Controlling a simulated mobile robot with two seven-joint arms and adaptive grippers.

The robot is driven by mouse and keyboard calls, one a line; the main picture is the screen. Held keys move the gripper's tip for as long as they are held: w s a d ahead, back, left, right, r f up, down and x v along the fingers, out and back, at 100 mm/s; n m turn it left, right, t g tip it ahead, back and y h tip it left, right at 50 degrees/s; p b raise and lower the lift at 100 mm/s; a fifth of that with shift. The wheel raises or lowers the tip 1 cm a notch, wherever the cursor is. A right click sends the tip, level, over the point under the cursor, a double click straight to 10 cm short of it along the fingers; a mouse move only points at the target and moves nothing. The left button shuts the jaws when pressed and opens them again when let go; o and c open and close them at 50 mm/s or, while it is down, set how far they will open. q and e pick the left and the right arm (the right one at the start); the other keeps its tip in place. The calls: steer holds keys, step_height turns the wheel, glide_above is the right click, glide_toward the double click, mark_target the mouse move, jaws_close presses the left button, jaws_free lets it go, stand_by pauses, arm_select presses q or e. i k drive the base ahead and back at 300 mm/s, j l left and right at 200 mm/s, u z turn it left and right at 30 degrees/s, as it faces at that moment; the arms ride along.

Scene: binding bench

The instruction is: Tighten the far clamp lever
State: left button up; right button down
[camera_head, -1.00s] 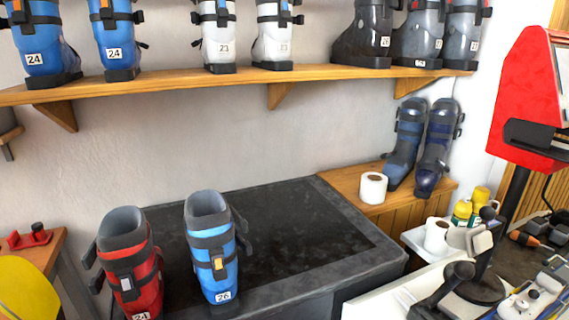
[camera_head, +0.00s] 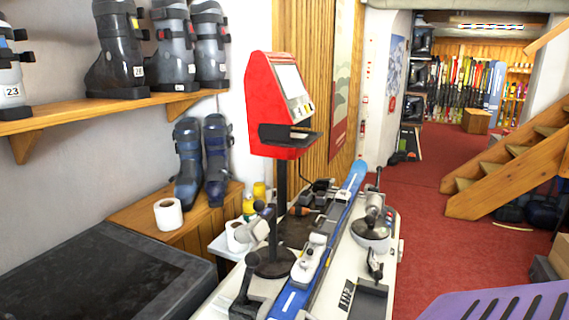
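A blue ski (camera_head: 335,218) with a white binding (camera_head: 309,258) lies lengthwise along the white binding bench (camera_head: 392,282). A clamp-like device with a round grey base (camera_head: 371,236) and an upright dark lever stands to the right of the ski, toward the bench's far part. A smaller dark lever (camera_head: 375,264) stands in front of it. Another dark lever (camera_head: 243,291) stands at the near left of the bench. I cannot tell for certain which of these is the far clamp lever, or how tight any is. Neither of my grippers is in view.
A red screen terminal (camera_head: 278,105) on a dark post rises at the bench's left side. A black-topped table (camera_head: 95,280) is at lower left. A purple slotted object (camera_head: 500,303) is at lower right. Open red carpet (camera_head: 430,215) lies right of the bench, before wooden stairs (camera_head: 515,160).

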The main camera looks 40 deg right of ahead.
mark_target(379, 169)
steer(key=k+l, duration=0.6)
steer(key=l, duration=0.15)
steer(key=k+l+z, duration=0.15)
steer(key=k+l, duration=0.2)
steer(key=l, duration=0.3)
steer(key=l+z, duration=0.2)
steer(key=l, duration=0.9)
steer(key=i+l, duration=0.1)
steer(key=l, duration=0.25)
steer(key=i+l+z, duration=0.1)
steer(key=l, duration=0.3)
steer(key=i+l, duration=0.1)
steer(key=l, duration=0.25)
steer(key=i+l+z, duration=0.25)
steer(key=i+l, duration=0.55)
steer(key=l, duration=0.15)
